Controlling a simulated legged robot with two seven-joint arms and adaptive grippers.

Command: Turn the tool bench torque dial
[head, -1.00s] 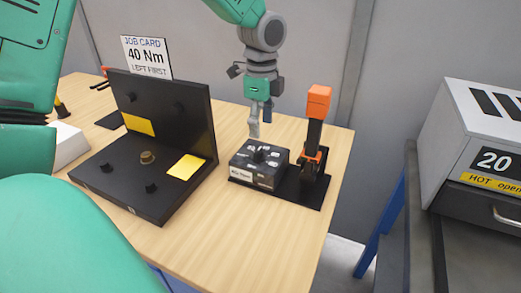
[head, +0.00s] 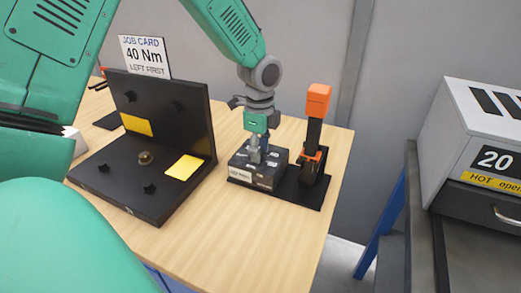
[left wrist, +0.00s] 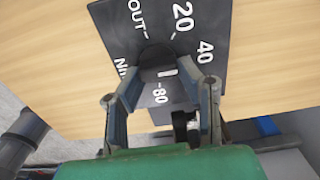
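The torque dial box (head: 268,178) is a dark block on a black base plate on the wooden bench. In the left wrist view its top face (left wrist: 195,25) shows white marks OUT, 20, 40 and 80, and a dark round knob (left wrist: 157,58) with a white pointer mark. My left gripper (head: 258,153) points straight down over the box. In the left wrist view, its two fingers (left wrist: 160,77) stand apart on either side of the knob. Whether they touch it I cannot tell. In the head view the gripper hides the knob. My right gripper is not in view.
An orange-topped tool (head: 315,140) stands upright beside the box. A black hinged panel (head: 120,197) with yellow patches lies to the left, a job card (head: 145,57) reading 40 Nm, LEFT FIRST behind it. A grey unit marked 20 (head: 470,110) stands right. The front bench is clear.

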